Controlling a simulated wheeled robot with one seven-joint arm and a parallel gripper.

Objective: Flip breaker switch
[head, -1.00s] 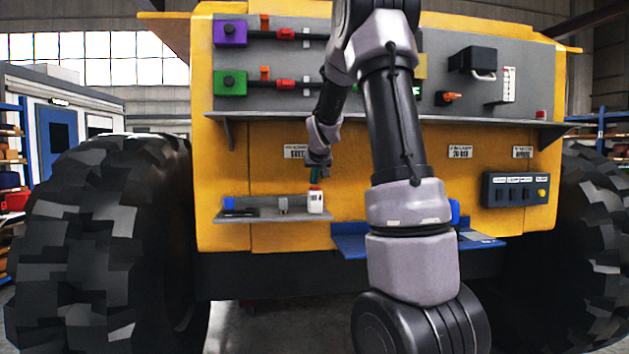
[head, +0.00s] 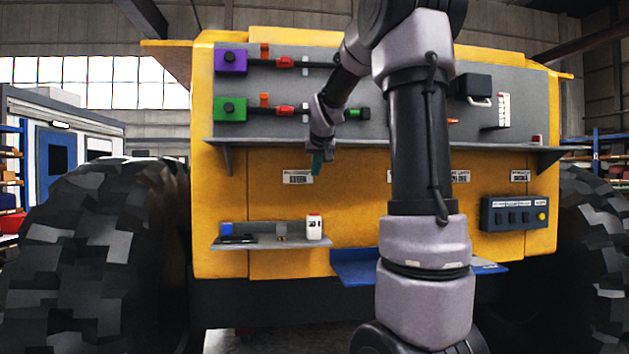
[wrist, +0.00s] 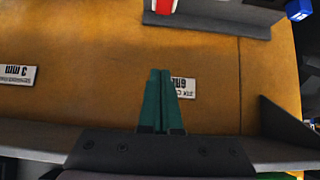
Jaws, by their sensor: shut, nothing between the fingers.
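My gripper (head: 317,165) is shut and empty, its green fingers pointing down in front of the yellow panel, just below the long grey ledge. In the wrist view its fingers (wrist: 160,80) lie together beside a white label plate (wrist: 182,88). No part is clearly marked as the breaker. A dark box with several switches and a yellow button (head: 515,214) is at the lower right. A black box with a pale handle (head: 473,85) and an orange lever (head: 453,121), partly hidden by my arm, are on the upper grey board. My gripper is left of all of these.
The long grey ledge (head: 230,143) juts out across the panel. A small lower shelf (head: 270,243) carries a white red-topped container (head: 314,227) and small items. A blue tray (head: 355,268) is partly behind my arm. Purple (head: 230,61) and green (head: 230,108) boxes are upper left.

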